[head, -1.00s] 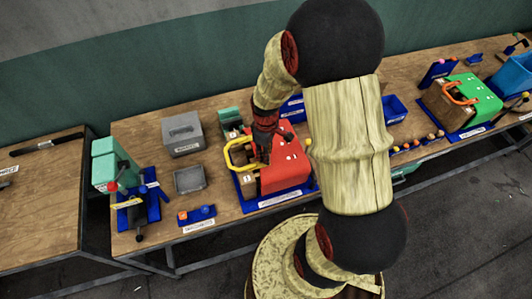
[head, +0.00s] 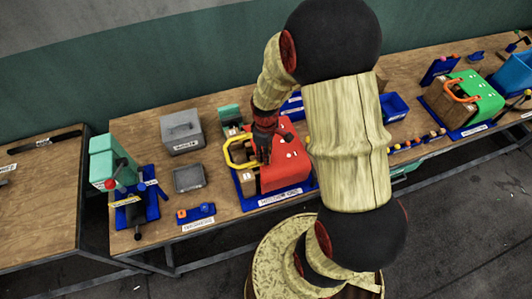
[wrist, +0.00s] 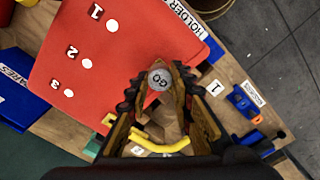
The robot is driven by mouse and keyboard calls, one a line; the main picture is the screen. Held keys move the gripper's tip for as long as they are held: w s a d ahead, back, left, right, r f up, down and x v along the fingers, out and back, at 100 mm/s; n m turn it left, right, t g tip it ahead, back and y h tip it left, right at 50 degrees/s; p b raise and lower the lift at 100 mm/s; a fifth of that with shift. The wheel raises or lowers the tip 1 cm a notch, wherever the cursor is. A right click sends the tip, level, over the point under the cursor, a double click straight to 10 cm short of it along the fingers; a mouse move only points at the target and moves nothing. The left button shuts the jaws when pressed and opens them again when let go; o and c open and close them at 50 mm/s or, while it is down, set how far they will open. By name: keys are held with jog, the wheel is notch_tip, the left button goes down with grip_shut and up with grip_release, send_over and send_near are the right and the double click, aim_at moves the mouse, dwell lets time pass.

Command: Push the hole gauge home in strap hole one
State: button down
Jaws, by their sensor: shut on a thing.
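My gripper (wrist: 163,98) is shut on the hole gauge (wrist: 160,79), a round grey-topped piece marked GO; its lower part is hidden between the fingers. The red body (wrist: 125,55) has three pale holes numbered 1, 2 and 3. Strap hole one (wrist: 112,26) is up and left of the gauge in the wrist view, apart from it. Strap hole two (wrist: 87,63) and strap hole three (wrist: 68,93) lie further left. In the head view my gripper (head: 263,155) is over the left part of the red body (head: 287,165); the gauge cannot be made out there.
A yellow handle (head: 233,152) stands at the red body's left, close to my gripper. A blue base (head: 250,203) lies under the red body. A grey lidded box (head: 182,132) and a grey tray (head: 188,179) stand left. Bare tabletop (head: 222,182) lies between.

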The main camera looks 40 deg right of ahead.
jog(key=shift+f, duration=0.4)
jog(key=c, duration=1.6)
grip_release()
jog(key=shift+o, duration=0.6)
notch_tip(320, 180, up, 12)
